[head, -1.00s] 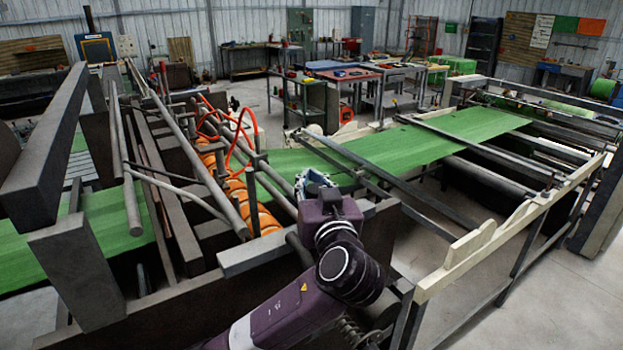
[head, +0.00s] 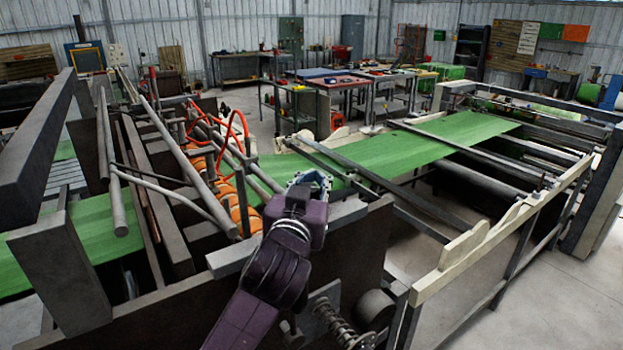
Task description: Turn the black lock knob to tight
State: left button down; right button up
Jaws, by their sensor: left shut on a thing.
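My left gripper (head: 310,180) is at the near end of the orange roller section, by the top edge of the machine's dark side frame (head: 345,212). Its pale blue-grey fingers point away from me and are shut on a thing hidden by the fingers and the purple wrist. From its place this is most likely the black lock knob, but I cannot see the knob itself or how far it is turned. My right gripper is not in view.
Orange rollers (head: 240,205) with looped red hoses (head: 232,130) lie just left of the gripper. Green sack web (head: 430,142) runs off to the right. A cream side rail (head: 500,235) and a coil spring (head: 340,325) are at the near right. Concrete floor is open at lower right.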

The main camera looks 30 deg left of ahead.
pick_arm(q)
jog(key=shift+f, duration=0.15)
jog(key=c, duration=1.8)
grip_release()
jog(key=shift+s, duration=0.1)
jog(key=shift+r, duration=0.2)
notch_tip(320, 180, up, 10)
jog(key=shift+f, duration=0.1)
